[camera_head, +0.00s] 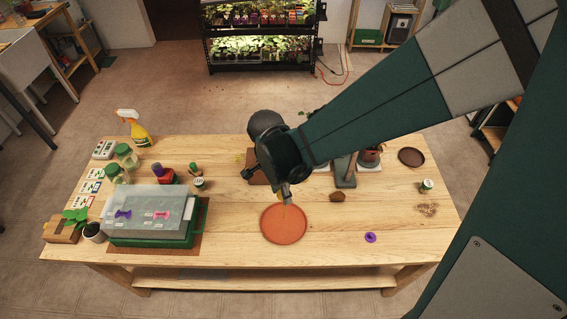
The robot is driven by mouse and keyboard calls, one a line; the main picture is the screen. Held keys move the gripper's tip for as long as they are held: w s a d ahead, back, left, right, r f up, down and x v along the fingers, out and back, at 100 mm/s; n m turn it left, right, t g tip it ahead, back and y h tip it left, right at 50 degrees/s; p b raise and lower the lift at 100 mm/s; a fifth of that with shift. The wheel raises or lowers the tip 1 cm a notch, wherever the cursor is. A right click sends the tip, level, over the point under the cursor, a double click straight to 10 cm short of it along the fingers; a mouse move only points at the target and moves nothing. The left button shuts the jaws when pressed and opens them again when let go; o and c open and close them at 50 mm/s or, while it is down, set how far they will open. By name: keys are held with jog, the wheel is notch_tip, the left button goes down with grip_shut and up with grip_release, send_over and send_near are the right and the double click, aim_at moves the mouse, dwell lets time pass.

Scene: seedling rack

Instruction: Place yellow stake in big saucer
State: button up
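The big saucer (270,236), round and terracotta orange, lies flat near the front middle of the wooden table. My gripper (285,200) points down just over the saucer's back rim. A small, thin yellowish piece, perhaps the yellow stake (281,198), shows at the fingertips, with a faint line below it over the saucer. It is too small to tell whether the fingers are shut on it or whether it touches the saucer. Another small yellow thing (238,157) shows on the table left of my arm; its shape is unclear.
A green tray with a grey lid (150,204) carries purple and pink pieces at the left. A purple ring-like piece (370,237) and a brown lump (337,197) lie right of the saucer. A smaller dark saucer (411,157) is at the back right. The table's front right is mostly clear.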

dwell(0.3)
jog(key=shift+f, duration=2.05)
jog(key=shift+f+b, duration=0.2)
jog(key=shift+b, duration=0.1)
jog(key=o, duration=0.6)
jog(key=shift+r, duration=0.2)
jog(key=shift+s+a+r+p, duration=0.1)
jog(key=shift+a+r+p, duration=0.15)
jog(key=shift+r, duration=1.75)
jog(key=shift+s+a+r+p, duration=0.15)
jog(key=shift+a+r, duration=0.15)
jog(key=shift+r, duration=1.65)
jog(key=shift+s+a+r+p, duration=0.15)
jog(key=shift+a+r, duration=0.15)
jog(key=shift+r, duration=1.7)
